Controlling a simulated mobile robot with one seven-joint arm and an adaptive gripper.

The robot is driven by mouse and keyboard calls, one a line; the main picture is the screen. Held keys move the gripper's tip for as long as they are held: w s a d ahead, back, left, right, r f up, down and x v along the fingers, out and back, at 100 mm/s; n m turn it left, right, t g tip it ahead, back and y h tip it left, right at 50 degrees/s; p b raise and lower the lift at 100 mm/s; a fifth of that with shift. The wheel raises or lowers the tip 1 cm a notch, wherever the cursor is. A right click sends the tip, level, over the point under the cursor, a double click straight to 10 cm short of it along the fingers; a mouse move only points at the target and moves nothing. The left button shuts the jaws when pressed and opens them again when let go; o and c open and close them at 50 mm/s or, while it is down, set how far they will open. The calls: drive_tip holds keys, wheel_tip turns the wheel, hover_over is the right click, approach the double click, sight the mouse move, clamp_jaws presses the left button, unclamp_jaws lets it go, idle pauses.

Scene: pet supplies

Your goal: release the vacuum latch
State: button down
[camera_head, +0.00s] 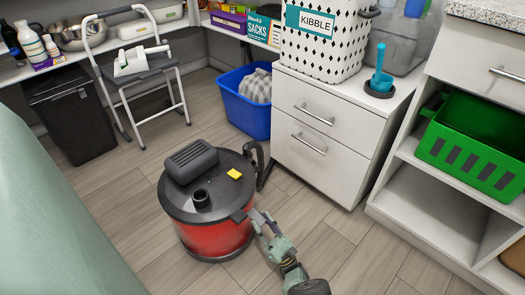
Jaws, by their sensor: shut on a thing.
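The vacuum (215,238) is a round red canister with a dark grey lid (215,205). It stands upright on the floor in the middle of the head view. The lid carries a ribbed motor cover, a round black port and a yellow patch. A dark latch (240,215) sits at the lid's edge on the front right, small and partly hidden by my gripper. My gripper (256,217) reaches in from the lower right, its fingers against that edge and shut on what looks like the latch. The exact contact is too small to make out.
A dark upright part (256,163) stands at the vacuum's back right. A white drawer cabinet (330,130) and open shelves with a green crate (475,145) are to the right. A blue bin (243,108), step stool (150,85) and black bin (72,115) stand behind.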

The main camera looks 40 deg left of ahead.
idle(0.4)
drive_tip(key=c, duration=1.2)
unclamp_jaws()
drive_tip(key=shift+c, duration=0.2)
